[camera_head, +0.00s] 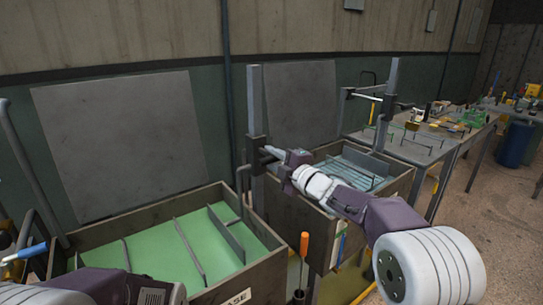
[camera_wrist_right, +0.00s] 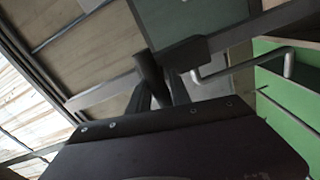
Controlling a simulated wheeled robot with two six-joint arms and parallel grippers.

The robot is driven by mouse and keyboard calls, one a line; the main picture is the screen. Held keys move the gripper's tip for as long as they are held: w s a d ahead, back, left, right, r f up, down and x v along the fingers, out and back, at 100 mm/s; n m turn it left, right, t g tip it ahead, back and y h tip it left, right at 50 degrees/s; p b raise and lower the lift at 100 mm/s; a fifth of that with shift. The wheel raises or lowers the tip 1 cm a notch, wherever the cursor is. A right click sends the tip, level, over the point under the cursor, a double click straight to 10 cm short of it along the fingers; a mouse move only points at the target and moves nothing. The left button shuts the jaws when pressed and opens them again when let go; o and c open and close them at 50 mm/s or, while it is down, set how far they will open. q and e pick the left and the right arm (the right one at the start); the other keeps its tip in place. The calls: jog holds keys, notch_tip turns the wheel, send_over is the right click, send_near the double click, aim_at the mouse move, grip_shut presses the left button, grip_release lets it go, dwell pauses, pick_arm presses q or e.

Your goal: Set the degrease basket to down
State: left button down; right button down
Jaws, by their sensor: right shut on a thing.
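The degrease tank (camera_head: 238,291), whose label is partly hidden and shows "ASE", holds green liquid at the lower left. The degrease basket's plate (camera_head: 226,233) and thin bars sit low inside it. An upright grey post (camera_head: 255,92) stands at the tank's back right, with a dark sliding block (camera_head: 256,151) partway up. My right gripper (camera_head: 270,153) reaches in from the right and is shut on the block's dark handle; the handle (camera_wrist_right: 151,72) also shows between the fingers in the right wrist view. My left gripper is not in view; only part of that arm shows.
A second tank (camera_head: 395,185) with its own post (camera_head: 388,90) stands to the right. An orange-handled tool (camera_head: 304,244) stands between the tanks. A grey panel (camera_head: 118,140) is on the wall behind. A cluttered bench (camera_head: 425,148) lies further right.

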notch_tip(320, 180, down, 13)
jog(key=b, duration=0.9)
jog(key=shift+f+b, duration=0.2)
jog(key=shift+b, duration=0.15)
jog(key=c, duration=1.2)
grip_release()
jog(key=shift+c, duration=0.2)
jog(key=shift+r, duration=0.1)
jog(key=shift+r, duration=0.1)
jog(key=v, duration=0.9)
